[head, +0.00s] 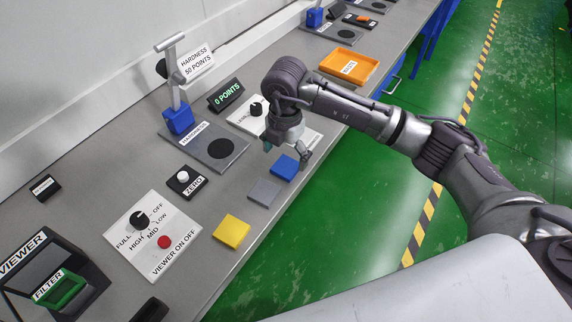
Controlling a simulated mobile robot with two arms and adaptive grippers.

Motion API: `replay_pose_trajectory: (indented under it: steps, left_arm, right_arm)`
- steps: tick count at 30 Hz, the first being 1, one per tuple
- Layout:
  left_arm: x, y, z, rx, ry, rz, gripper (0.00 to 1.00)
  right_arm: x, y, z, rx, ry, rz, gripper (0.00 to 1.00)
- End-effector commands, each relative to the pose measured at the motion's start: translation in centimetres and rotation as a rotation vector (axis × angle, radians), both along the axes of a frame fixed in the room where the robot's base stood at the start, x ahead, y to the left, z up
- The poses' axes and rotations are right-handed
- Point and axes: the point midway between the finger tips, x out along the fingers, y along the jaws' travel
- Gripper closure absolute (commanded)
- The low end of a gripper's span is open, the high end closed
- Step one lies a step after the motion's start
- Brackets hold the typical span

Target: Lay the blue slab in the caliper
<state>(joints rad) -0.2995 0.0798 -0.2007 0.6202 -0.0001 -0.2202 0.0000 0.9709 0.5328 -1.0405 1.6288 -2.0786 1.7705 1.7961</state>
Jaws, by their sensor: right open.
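The blue slab (285,167) lies flat near the front edge of the grey bench, just beyond a grey slab. My right gripper (286,152) points down at the blue slab, with its fingers apart and nothing seen between them. The fingers partly overlap the slab's far side in the head view; I cannot tell whether they touch it. I cannot pick out the caliper for certain; no label I can read names it. My left gripper is not in view.
A grey slab (264,192) and a yellow slab (231,231) lie along the front edge. Behind stand the hardness tester (179,115), a points display (226,95) and a ZERO button box (185,181). An orange tray (368,66) and other stations lie farther along the bench.

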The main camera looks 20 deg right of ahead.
Motion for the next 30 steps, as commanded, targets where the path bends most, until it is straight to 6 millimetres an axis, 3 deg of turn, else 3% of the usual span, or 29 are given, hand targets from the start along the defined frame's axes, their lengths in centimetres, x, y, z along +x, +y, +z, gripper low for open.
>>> replay_pose_trajectory:
  steps: [6,15,27,30]
  left_arm:
    - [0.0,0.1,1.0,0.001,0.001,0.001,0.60]
    - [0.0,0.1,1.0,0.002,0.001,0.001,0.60]
    - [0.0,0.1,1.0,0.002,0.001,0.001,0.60]
    - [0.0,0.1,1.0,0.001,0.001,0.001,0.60]
  right_arm:
    - [-0.1,-0.2,-2.8,0.000,0.003,0.000,0.08]
    - [0.0,-0.2,-3.3,0.001,0.001,0.001,0.10]
    - [0.0,-0.2,-3.3,0.001,0.001,0.001,0.77]
    - [0.0,-0.2,-3.3,0.001,0.001,0.001,0.79]
